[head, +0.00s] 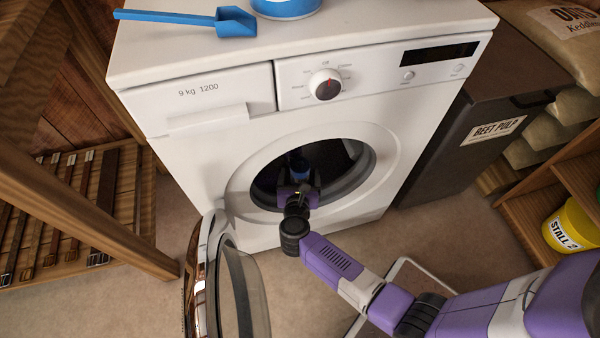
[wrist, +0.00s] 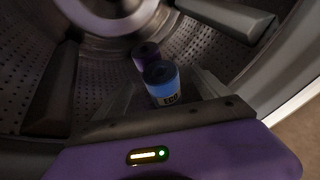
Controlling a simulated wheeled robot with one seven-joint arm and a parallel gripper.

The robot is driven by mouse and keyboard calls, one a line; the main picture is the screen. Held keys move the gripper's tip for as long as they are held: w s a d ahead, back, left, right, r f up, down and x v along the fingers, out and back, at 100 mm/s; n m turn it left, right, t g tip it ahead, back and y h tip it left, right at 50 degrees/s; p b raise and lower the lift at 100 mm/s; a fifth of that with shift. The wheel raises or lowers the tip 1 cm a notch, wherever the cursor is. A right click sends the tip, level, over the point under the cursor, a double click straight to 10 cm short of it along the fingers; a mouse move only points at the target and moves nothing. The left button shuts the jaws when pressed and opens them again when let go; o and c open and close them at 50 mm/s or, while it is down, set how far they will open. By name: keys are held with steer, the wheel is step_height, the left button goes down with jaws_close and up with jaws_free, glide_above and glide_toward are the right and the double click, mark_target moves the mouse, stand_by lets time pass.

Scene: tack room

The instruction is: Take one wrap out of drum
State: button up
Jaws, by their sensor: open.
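The washing machine drum (wrist: 75,95) is a perforated metal drum with dark paddles, and its door (head: 240,290) hangs open. In the wrist view a blue rolled wrap (wrist: 162,82) with a pale label stands in the drum. A purple wrap (wrist: 145,55) sits just behind it, partly hidden. My gripper (head: 298,168) reaches through the round door opening in the head view. In the wrist view its open fingers (wrist: 163,95) lie either side of the blue wrap's near end. Whether they touch it I cannot tell. The drum's inside is mostly dark in the head view.
The white washing machine (head: 190,75) carries a blue scoop (head: 215,20) and a blue-and-white tub (head: 285,8) on top. A dark beet pulp bin (head: 470,130) stands close at its right. A wooden slatted rack (head: 90,205) is at left. The opening's rim surrounds my gripper.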

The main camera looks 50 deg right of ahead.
mark_target(300, 162)
steer(key=b+x, duration=0.1)
steer(key=x, duration=0.2)
steer(key=b+x, duration=0.2)
steer(key=x, duration=0.1)
steer(key=shift+a+f, duration=0.15)
steer(key=shift+f, duration=0.1)
steer(key=shift+w+d, duration=0.2)
steer(key=shift+d, duration=0.1)
steer(key=shift+c, duration=0.4)
steer(key=c, duration=1.4)
